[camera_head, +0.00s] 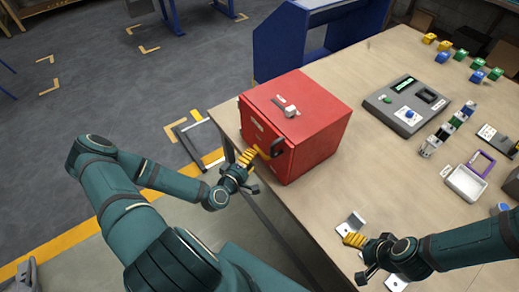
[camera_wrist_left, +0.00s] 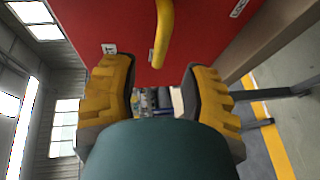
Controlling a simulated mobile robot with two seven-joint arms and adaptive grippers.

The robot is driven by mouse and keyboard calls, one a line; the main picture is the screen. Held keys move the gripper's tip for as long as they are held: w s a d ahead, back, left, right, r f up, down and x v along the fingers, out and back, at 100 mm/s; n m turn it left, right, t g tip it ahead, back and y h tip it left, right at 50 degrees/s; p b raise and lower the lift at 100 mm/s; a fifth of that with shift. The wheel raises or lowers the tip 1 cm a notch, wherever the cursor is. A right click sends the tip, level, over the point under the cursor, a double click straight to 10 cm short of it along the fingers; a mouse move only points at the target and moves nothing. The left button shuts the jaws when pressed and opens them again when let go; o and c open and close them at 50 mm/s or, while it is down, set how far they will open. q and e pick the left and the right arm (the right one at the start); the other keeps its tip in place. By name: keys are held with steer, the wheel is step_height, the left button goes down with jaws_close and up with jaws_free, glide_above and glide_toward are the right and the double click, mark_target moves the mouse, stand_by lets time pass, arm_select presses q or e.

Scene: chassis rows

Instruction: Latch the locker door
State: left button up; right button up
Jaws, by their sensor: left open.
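The red locker (camera_head: 318,125) stands on the near left part of the table. Its door side faces left, toward my left arm, and looks flush with the body, though I cannot tell whether it is latched. My left gripper (camera_head: 250,158) is open close to the door. In the left wrist view, its yellow fingers (camera_wrist_left: 153,95) are apart, with a yellow bar (camera_wrist_left: 163,35) ahead of the gap against the red face (camera_wrist_left: 120,30). My right gripper (camera_head: 355,240) hovers near the table's front; its jaw gap is unclear.
A grey lever (camera_head: 286,108) sits on the locker's top. A grey control box (camera_head: 404,105), a white tray (camera_head: 464,184) and several coloured blocks lie farther right. A metal bracket (camera_head: 350,224) lies beside my right gripper. The table's left edge runs below the locker.

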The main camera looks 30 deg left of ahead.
mark_target(259, 149)
arm_select(q)
steer(key=w, duration=0.4)
steer(key=w+f, duration=0.1)
steer(key=w, duration=0.1)
jaws_close()
